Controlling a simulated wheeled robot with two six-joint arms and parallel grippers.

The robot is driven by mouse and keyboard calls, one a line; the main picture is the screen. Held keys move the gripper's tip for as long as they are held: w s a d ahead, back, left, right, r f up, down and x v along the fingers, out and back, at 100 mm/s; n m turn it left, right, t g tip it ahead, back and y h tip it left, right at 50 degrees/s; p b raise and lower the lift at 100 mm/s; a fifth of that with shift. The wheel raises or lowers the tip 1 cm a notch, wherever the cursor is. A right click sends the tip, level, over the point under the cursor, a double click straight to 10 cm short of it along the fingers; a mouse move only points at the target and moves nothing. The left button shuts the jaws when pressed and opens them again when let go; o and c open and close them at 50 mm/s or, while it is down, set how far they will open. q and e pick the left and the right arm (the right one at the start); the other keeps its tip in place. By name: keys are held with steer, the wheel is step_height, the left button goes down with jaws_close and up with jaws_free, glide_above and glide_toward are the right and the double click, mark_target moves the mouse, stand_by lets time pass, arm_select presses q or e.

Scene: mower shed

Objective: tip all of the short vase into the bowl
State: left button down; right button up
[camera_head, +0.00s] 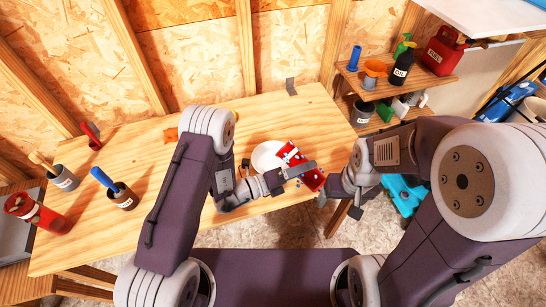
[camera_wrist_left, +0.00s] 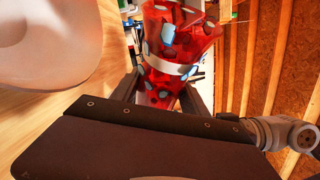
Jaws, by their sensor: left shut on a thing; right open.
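The short vase (camera_head: 291,153) is red with pale and dark spots and a pale band. My left gripper (camera_head: 301,171) is shut on it at the right edge of the table. The vase (camera_wrist_left: 180,58) also shows in the left wrist view, between the fingers (camera_wrist_left: 160,95). It slants in the head view, its upper-left end close to the bowl's right side. What it contains cannot be made out. The white bowl (camera_head: 266,156) stands on the table just left of the vase; its rim also shows in the left wrist view (camera_wrist_left: 60,45). My right gripper (camera_head: 335,193) is open and empty, right of the vase.
On the table's left are a red container (camera_head: 38,212), a grey pot (camera_head: 65,180), a brown pot with a blue-handled tool (camera_head: 124,198) and a red tool (camera_head: 92,138). A shelf (camera_head: 350,78) with bottles and a funnel stands at right. The table's far middle is mostly clear.

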mark_target(290, 165)
arm_select(q)
steer(key=shift+r+n, duration=0.3)
steer(key=shift+w+a+r+n+h, duration=0.5)
steer(key=shift+w+a+r+n, duration=0.1)
steer(key=shift+r+n, duration=0.15)
stand_by(0.4)
steer(key=shift+a+f+n+t+b, duration=0.15)
steer(key=shift+n+t+b, duration=0.25)
steer(key=shift+n, duration=0.45)
stand_by(1.2)
steer(key=shift+w+r+n+h, duration=0.15)
steer(key=shift+r+n+h, duration=0.1)
steer(key=shift+n+h, duration=0.15)
